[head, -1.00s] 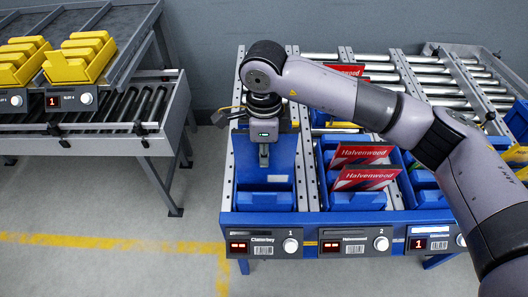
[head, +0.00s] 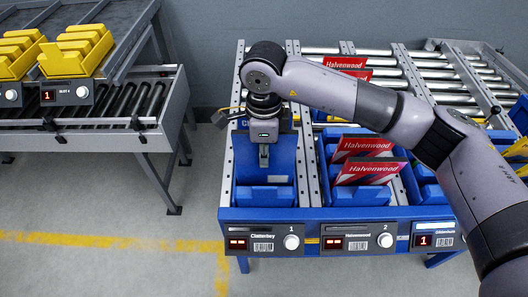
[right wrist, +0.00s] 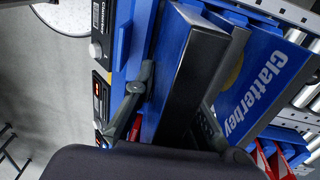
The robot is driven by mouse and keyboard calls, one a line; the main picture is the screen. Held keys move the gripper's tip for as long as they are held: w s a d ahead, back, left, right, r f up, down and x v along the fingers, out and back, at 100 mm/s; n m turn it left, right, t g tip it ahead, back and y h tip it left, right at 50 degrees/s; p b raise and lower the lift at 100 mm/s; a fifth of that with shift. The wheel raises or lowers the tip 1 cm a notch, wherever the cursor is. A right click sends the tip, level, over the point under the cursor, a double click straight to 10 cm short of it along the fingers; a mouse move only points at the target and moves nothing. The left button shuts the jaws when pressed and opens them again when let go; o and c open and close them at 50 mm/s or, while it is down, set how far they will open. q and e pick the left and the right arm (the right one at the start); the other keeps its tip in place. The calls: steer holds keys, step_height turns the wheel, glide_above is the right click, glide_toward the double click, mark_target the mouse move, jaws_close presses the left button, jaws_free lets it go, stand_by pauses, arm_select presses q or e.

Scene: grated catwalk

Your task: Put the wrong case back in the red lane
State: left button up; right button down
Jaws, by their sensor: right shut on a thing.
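My right gripper (head: 264,162) is over the first lane (head: 228,170), labelled Clatterbey. It is shut on a case with a dark top edge (right wrist: 187,85). One finger shows on each side of this edge in the right wrist view. No name on the held case can be read. A blue face printed Clatterbey (right wrist: 262,92) shows just beyond it. Two red Halvenwood cases, a nearer one (head: 370,172) and a farther one (head: 364,147), stand in the second lane. Its display (head: 358,241) reads Halvenwood. My left gripper is not in view.
More red cases (head: 345,63) show behind my right arm, near the rollers (head: 445,70). A third lane display (head: 432,238) is at the right. At the left, yellow bins (head: 75,52) stand on a separate rack. The floor between is clear.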

steer(key=shift+f+b, duration=2.5)
steer(key=shift+f, duration=0.3)
steer(key=c, duration=1.6)
jaws_free()
steer(key=shift+o, duration=0.7)
steer(key=shift+o, duration=1.4)
steer(key=shift+r, duration=0.1)
step_height(320, 180, up, 8)
steer(key=p, duration=0.3)
